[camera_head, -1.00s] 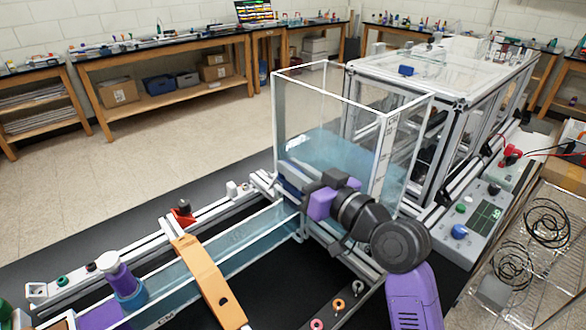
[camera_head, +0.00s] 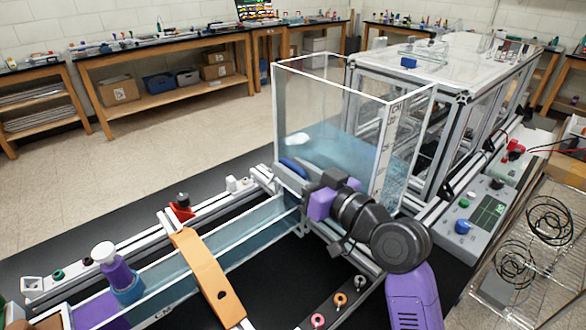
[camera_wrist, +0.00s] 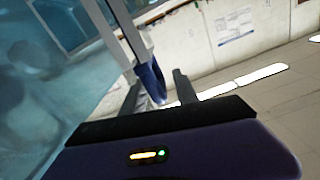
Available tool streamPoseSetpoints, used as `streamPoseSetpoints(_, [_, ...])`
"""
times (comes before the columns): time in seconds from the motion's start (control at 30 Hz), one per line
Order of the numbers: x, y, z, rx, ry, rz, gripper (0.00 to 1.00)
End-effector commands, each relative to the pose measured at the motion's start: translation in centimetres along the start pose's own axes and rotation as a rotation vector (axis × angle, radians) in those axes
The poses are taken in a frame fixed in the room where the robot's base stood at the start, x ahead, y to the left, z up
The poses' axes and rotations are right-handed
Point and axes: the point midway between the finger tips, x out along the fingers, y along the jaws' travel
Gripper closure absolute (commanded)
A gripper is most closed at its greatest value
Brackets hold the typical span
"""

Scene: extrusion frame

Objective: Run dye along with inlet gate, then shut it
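The clear tank (camera_head: 330,105) holds pale blue water, and a long clear channel (camera_head: 225,250) runs from it to the lower left. I take the blue handle (camera_head: 293,166) at the tank's channel end for the inlet gate's. My gripper (camera_head: 304,181) is beside this handle, partly hidden by my wrist. In the wrist view the blue handle (camera_wrist: 152,80) shows between two dark, spread fingers of my gripper (camera_wrist: 157,92), with a gap at the right finger. A purple bottle-like holder (camera_head: 117,273) with a white cap and blue ring, perhaps the dye, stands over the channel at left.
An orange bar (camera_head: 207,276) crosses the channel. A red clamp (camera_head: 181,208) sits on the far rail. A control box (camera_head: 480,220) with a green screen and knobs stands at right. Several coloured rings (camera_head: 340,299) lie along the near rail.

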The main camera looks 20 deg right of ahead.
Motion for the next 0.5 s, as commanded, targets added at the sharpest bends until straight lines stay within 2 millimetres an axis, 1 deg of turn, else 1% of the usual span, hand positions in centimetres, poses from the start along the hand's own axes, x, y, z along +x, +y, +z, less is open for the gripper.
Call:
streamPoseSetpoints(0.13, [-0.2,0.1,-0.1,-0.001,0.003,0.002,0.64])
streamPoseSetpoints(0.23, [-1.1,0.2,0.0,0.0,0.004,0.003,0.64])
streamPoseSetpoints(0.5, [-5.4,0.1,0.2,-0.001,0.001,0.003,0.64])
